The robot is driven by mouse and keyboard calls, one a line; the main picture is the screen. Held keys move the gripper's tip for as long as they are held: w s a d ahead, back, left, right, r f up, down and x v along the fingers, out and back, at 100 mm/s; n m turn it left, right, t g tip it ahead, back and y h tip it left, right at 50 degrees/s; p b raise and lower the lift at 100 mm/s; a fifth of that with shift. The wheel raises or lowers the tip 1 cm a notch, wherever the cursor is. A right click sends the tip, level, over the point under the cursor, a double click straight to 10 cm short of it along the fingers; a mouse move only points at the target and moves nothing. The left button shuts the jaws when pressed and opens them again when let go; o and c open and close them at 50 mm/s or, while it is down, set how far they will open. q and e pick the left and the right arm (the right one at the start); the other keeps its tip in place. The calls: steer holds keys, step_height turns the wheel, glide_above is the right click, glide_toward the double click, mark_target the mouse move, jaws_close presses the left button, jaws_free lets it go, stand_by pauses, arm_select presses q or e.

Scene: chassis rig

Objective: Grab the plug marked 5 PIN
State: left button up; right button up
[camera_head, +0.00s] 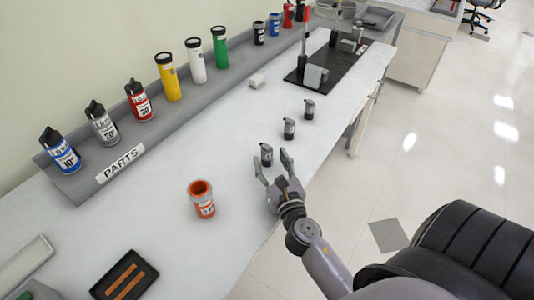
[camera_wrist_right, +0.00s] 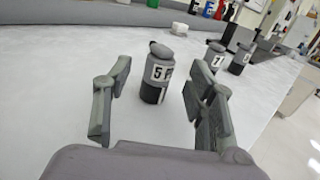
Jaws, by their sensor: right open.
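The plug marked 5 PIN (camera_wrist_right: 157,76) stands upright on the white bench in the right wrist view, with a black lower body, a grey top and a white label on which a 5 is readable. It also shows in the head view (camera_head: 266,155), the nearest of three similar plugs. My right gripper (camera_wrist_right: 152,100) is open, its fingers to either side of the line to this plug, which stands just beyond the fingertips. The right gripper also shows in the head view (camera_head: 273,168), low over the bench. I see no contact with the plug. My left gripper is not in view.
Two similar plugs (camera_head: 289,128) (camera_head: 309,110) stand farther along the bench. An orange cup (camera_head: 202,199) stands left of my gripper. A black tray (camera_head: 106,290) lies near left. Bottles line the grey PARTS shelf (camera_head: 95,183). The bench's right edge is close.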

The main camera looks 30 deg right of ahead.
mark_target(269, 156)
steer(key=x, duration=0.4)
steer(key=shift+w+p, duration=0.25)
steer(key=shift+p, duration=0.1)
steer(key=shift+s, duration=0.1)
steer(key=shift+c, duration=0.2)
jaws_close()
